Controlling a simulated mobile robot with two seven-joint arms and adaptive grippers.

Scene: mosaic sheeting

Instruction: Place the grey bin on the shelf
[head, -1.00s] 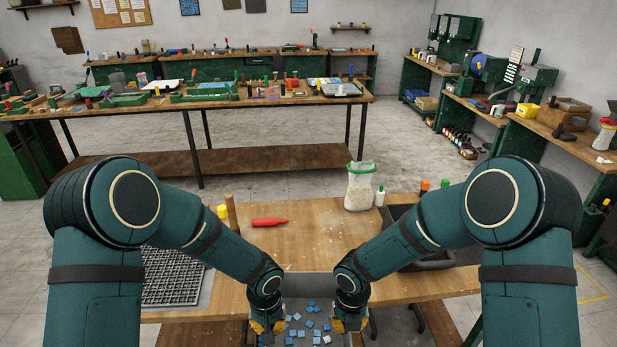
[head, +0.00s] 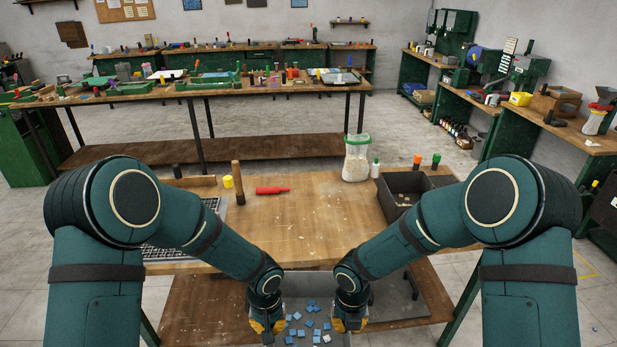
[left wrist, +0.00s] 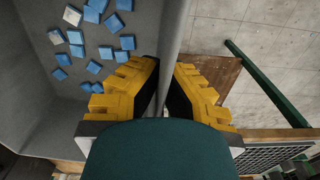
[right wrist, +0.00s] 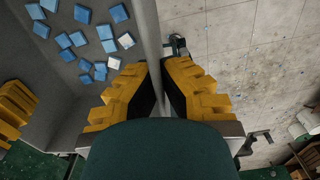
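The grey bin (head: 312,284) is at the bottom centre of the head view, with several blue and white tiles inside. My left gripper (head: 267,326) is shut on its left wall, and my right gripper (head: 349,326) is shut on its right wall. The left wrist view shows the yellow fingers (left wrist: 165,78) on either side of the bin wall (left wrist: 172,28). The right wrist view shows the same at the other wall (right wrist: 146,28). A wooden lower shelf (head: 196,306) lies under the near workbench, beyond the bin. The bin hides part of it.
The workbench top (head: 290,225) overhangs the shelf. It carries a dark tray (head: 402,205), a bag of white material (head: 357,162), a red tool (head: 272,190) and a grid (head: 165,252). A grey slab (head: 408,303) lies at the shelf's right.

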